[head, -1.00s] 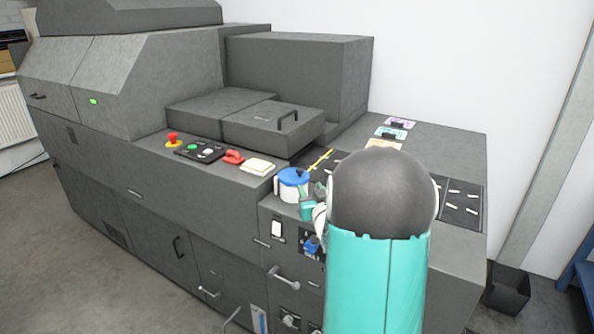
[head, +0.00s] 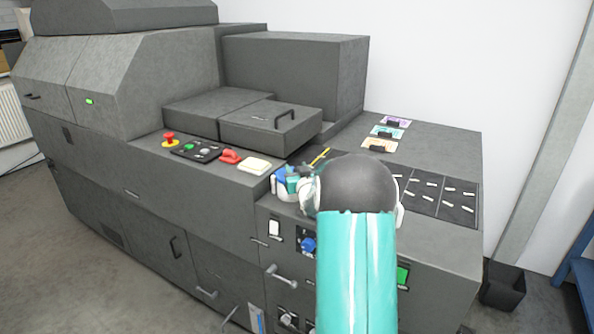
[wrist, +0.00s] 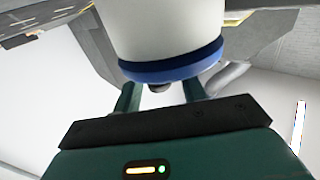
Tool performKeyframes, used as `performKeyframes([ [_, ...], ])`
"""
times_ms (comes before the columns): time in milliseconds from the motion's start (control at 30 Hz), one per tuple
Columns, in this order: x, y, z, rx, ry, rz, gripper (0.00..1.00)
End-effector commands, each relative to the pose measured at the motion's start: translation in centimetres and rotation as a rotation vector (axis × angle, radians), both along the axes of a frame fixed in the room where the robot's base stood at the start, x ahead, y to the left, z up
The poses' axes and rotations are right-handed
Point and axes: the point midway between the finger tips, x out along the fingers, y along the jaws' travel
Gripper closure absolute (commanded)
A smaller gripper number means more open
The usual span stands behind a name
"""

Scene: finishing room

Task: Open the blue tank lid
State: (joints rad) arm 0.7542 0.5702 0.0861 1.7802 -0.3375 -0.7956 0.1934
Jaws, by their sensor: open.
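The white tank (head: 277,188) with its blue lid (head: 281,174) stands on the machine's top near the front edge in the head view. My gripper (head: 292,181) is right at it and covers its right side. In the wrist view the tank's white body (wrist: 165,30) hangs from the top of the picture, with the blue lid (wrist: 172,68) below it. My gripper (wrist: 162,90) is open there, its two green fingers reaching toward the blue lid. A small dark knob (wrist: 160,88) shows between the fingers. I cannot tell whether the fingers touch anything.
A cream pad (head: 254,166), a red handle (head: 230,156) and a red stop button (head: 169,138) lie left of the tank. A grey cover with a handle (head: 284,119) rises behind. Coloured cards (head: 389,132) lie at the back right. My arm hides part of the top.

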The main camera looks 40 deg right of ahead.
Motion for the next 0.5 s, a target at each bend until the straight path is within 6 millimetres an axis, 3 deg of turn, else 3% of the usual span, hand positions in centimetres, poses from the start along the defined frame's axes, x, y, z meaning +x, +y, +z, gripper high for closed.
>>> performKeyframes([
  [33,-0.01,0.0,0.0,0.0,0.0,0.0,0.61],
  [233,-0.03,0.0,0.01,0.0,0.0,0.0,1.0],
  [500,-0.01,0.04,0.1,-0.003,0.006,0.0,1.0],
])
